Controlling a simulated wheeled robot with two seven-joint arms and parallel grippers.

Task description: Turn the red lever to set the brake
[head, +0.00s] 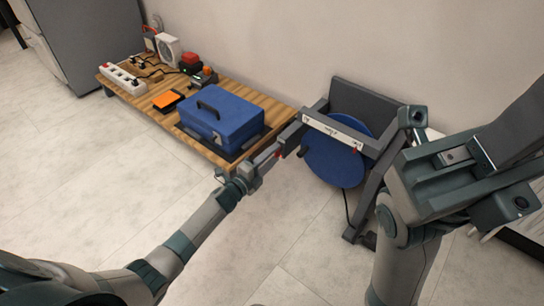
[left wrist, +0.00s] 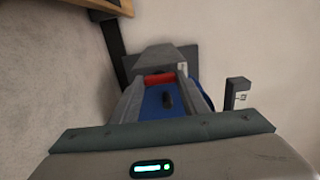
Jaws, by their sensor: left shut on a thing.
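In the left wrist view the red lever (left wrist: 159,79) lies between the two fingers, with a blue surface behind. The fingers hide part of the lever. My right arm fills the right side of the head view, close to the camera; its finger state is unclear.
A wooden low table (head: 150,117) stands to the left with a blue toolbox (head: 222,118), an orange-topped box (head: 168,100) and a white power strip (head: 122,79). The wall is close behind the machine. The tiled floor in front is clear.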

